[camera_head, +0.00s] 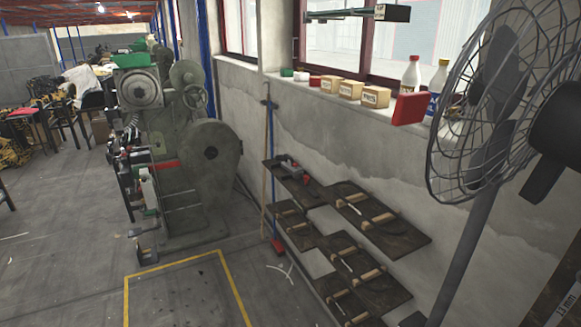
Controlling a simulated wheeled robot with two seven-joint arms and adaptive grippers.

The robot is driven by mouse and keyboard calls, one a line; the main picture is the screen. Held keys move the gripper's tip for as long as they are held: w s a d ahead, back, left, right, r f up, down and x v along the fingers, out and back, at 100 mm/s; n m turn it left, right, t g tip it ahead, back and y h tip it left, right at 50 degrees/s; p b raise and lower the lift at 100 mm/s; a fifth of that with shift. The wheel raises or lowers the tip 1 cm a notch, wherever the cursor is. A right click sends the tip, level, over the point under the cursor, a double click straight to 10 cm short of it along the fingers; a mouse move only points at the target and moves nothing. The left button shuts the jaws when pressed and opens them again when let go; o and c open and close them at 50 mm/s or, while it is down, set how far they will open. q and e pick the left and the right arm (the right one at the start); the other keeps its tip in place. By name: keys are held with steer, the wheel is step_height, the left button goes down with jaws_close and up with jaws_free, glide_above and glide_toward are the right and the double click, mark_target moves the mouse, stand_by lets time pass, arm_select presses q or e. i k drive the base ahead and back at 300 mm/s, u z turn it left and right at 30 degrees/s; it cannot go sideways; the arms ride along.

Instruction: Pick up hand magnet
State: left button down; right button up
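I cannot pick out a hand magnet with certainty. A small grey and red tool (294,168) lies on the upper left dark shelf board (276,174) against the wall; it is too small to tell what it is. A red block-like item (410,108) sits at the right end of the window sill (345,101), partly in front of a bottle. Neither of my grippers shows in the head view, so I cannot see whether they hold anything.
A large green-grey press (180,140) stands left of the shelves. A caged fan (500,95) on a pole blocks the right foreground. Several boards step down the wall. A yellow-outlined floor area (185,300) is clear. A broom (277,245) leans by the shelves.

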mark_target(286, 165)
steer(key=u, duration=0.8)
steer(key=i, duration=1.7)
steer(key=u, duration=0.6)
steer(key=i, duration=1.75)
steer(key=z, duration=1.25)
steer(key=i, duration=1.15)
steer(key=z, duration=0.95)
